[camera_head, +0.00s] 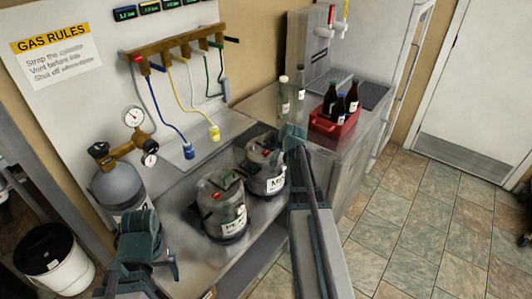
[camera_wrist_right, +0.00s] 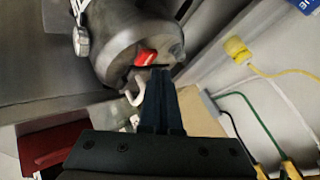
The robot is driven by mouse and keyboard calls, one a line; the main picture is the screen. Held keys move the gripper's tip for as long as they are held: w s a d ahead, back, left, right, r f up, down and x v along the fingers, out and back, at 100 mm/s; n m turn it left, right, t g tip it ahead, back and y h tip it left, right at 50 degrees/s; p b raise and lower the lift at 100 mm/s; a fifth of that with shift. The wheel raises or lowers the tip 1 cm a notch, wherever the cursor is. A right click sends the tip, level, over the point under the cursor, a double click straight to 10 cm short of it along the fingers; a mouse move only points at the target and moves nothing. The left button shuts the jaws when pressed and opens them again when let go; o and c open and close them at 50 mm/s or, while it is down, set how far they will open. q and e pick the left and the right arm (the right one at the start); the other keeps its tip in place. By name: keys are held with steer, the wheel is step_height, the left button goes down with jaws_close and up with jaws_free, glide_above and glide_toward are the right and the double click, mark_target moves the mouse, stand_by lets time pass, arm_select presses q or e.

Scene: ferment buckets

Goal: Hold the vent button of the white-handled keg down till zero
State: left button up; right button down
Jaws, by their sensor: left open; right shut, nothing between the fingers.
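Two steel kegs stand on the bench: a near keg (camera_head: 221,207) and a far keg (camera_head: 270,182), each with a white label and a red spot on top. My right gripper (camera_head: 292,137) is at the far keg's top. In the right wrist view, my shut, empty fingers (camera_wrist_right: 160,75) point at a keg top (camera_wrist_right: 118,28), with their tips just below the red button (camera_wrist_right: 146,57). I cannot tell whether they touch it. A small white hooked part (camera_wrist_right: 134,97), perhaps the handle, shows beside the fingers. My left gripper (camera_head: 140,232) is open, low in front of the gas cylinder.
A grey gas cylinder (camera_head: 121,188) with gauges stands left of the kegs. A manifold (camera_head: 178,45) with coloured hoses hangs on the wall below small displays (camera_head: 150,7), too small to read surely. A red crate (camera_head: 333,130) of bottles sits right of the far keg.

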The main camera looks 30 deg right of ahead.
mark_target(267, 154)
steer(key=shift+f, duration=0.1)
steer(key=shift+f+b, duration=0.3)
steer(key=shift+b, duration=0.1)
steer(key=shift+f+b, duration=0.6)
stand_by(0.7)
steer(key=shift+r, duration=0.1)
stand_by(0.8)
steer(key=shift+r+p, duration=0.95)
steer(key=shift+p, duration=0.05)
step_height(267, 154, up, 5)
steer(key=p, duration=0.5)
